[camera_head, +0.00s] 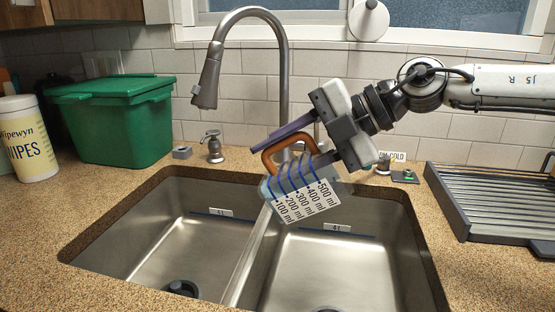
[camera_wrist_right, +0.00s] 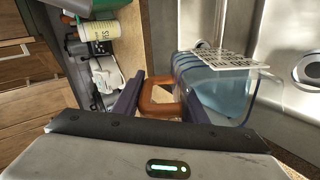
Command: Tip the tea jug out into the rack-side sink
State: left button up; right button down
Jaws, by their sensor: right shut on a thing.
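The tea jug (camera_head: 300,188), clear with blue bands and a ml scale, is in my right gripper (camera_head: 283,150) above the sinks. Its brown handle (camera_head: 272,158) is between the fingers and also shows in the wrist view (camera_wrist_right: 153,98). The jug is tilted, with the 500 ml end of the scale higher and to the right. It hangs over the divider and the back left of the rack-side sink (camera_head: 345,265), the right basin. Bluish liquid seems to show inside it in the wrist view (camera_wrist_right: 218,98); no stream is visible. My left gripper is not in view.
The other basin (camera_head: 190,235) is left of the divider. A tall faucet (camera_head: 283,75) stands behind the jug. A dish rack (camera_head: 490,200) is right of the sinks. A green bin (camera_head: 115,120), wipes tub (camera_head: 25,140) and soap dispenser (camera_head: 213,146) stand left.

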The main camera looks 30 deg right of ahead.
jog(key=shift+s+d+t+y+b, duration=0.1)
jog(key=shift+d+t+y+b, duration=0.15)
jog(key=shift+b, duration=0.65)
jog(key=shift+r, duration=0.1)
jog(key=shift+y, duration=0.25)
jog(key=shift+s+b, duration=0.1)
jog(key=shift+b, duration=0.25)
jog(key=shift+s+d+t+y+b, duration=0.2)
jog(key=shift+t+y+b, duration=0.25)
jog(key=shift+b, duration=0.25)
jog(key=shift+s+d+t+y+b, duration=0.2)
jog(key=shift+d+t+y+b, duration=0.15)
jog(key=shift+b, duration=0.7)
